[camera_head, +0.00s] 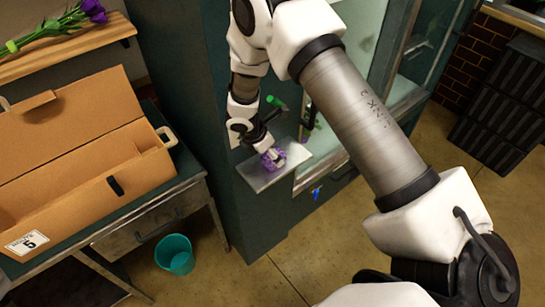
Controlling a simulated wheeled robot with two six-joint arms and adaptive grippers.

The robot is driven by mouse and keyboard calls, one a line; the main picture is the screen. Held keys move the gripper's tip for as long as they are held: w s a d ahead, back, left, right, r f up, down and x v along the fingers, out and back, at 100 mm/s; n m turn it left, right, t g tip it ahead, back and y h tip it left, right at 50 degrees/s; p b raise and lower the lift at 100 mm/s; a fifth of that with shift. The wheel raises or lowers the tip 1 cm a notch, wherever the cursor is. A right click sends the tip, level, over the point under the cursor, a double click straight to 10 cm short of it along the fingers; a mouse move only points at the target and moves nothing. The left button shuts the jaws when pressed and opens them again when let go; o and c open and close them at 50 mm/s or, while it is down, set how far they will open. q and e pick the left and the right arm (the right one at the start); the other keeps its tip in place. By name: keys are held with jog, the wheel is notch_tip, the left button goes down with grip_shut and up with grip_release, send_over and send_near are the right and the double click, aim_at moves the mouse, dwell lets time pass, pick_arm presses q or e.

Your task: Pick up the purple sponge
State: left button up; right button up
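The purple sponge (280,160) sits at a small metal shelf (262,181) on the front of the dark green cabinet. My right gripper (270,154) is at the sponge, reaching down from above, and its fingertips overlap the sponge in the picture. The gripper hides part of the sponge. The fingers are too small to tell whether they are closed on it, and I cannot tell whether the sponge rests on the shelf. My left gripper is not in view.
An open cardboard box (62,123) stands on a table at the left, below a wooden shelf (75,50) with a purple flower (92,10). A teal bin (174,254) stands on the floor. Glass cabinet doors (330,125) are right of the shelf. A dark crate (500,105) is far right.

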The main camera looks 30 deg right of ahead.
jog(key=x, duration=0.3)
jog(key=shift+d+p, duration=0.15)
jog(key=shift+p, duration=0.15)
jog(key=shift+d+f, duration=0.25)
jog(key=shift+f, duration=0.05)
jog(key=shift+a+r, duration=0.15)
jog(key=shift+a, duration=0.1)
jog(key=c, duration=0.8)
jog(key=shift+a, duration=0.1)
jog(key=c, duration=0.3)
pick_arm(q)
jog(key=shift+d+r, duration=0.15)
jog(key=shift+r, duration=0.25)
pick_arm(e)
jog(key=shift+c, duration=0.2)
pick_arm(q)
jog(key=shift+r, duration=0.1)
pick_arm(e)
jog(key=shift+r, duration=0.1)
